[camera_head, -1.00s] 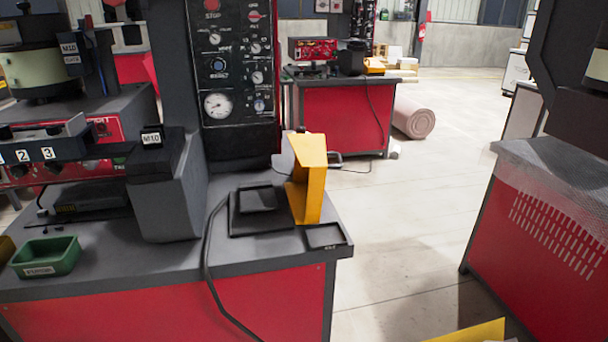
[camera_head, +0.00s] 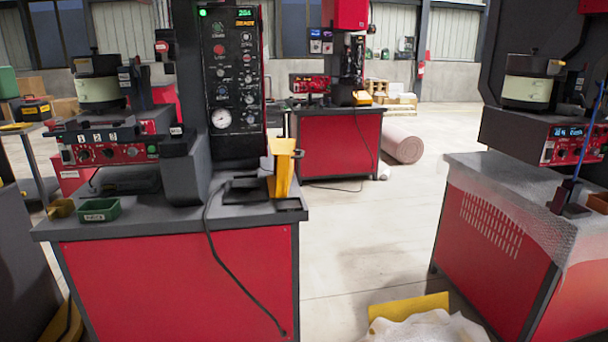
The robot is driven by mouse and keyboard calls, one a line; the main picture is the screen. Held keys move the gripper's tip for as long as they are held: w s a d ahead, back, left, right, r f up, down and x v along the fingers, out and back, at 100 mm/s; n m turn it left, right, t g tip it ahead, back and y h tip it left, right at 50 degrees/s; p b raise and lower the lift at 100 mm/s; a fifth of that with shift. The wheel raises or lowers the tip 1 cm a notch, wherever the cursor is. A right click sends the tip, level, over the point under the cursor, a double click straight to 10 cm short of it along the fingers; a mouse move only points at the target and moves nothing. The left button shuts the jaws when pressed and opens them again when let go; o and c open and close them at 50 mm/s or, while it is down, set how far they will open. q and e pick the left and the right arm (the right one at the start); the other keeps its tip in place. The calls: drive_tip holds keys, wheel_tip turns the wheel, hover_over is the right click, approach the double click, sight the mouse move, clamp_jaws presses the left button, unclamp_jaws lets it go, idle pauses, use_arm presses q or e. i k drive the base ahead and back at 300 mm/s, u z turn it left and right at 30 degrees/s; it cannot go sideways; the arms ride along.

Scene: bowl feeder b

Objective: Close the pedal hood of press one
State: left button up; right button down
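A press (camera_head: 232,75) with a dark control panel, gauges and a lit green display stands at the back of a red workbench on the left. On its bench top sits a dark pedal (camera_head: 242,188) with a cable running down the bench front. A yellow hood (camera_head: 282,170) stands upright at the pedal's right side, so the pedal lies uncovered. I cannot read which press number this is. Neither of my grippers shows in the head view.
The bench top (camera_head: 150,220) also holds a green bin (camera_head: 100,210) and a feeder unit (camera_head: 98,90). Another red bench (camera_head: 510,225) stands at right. The aisle floor (camera_head: 365,230) between the benches is open.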

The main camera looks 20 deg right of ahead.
sight(284, 150)
drive_tip(key=z, duration=0.9)
drive_tip(key=i, duration=1.55)
drive_tip(key=u, duration=0.7)
drive_tip(key=k, duration=0.65)
drive_tip(key=u, duration=0.4)
drive_tip(key=i, duration=0.95)
drive_tip(key=u, duration=0.15)
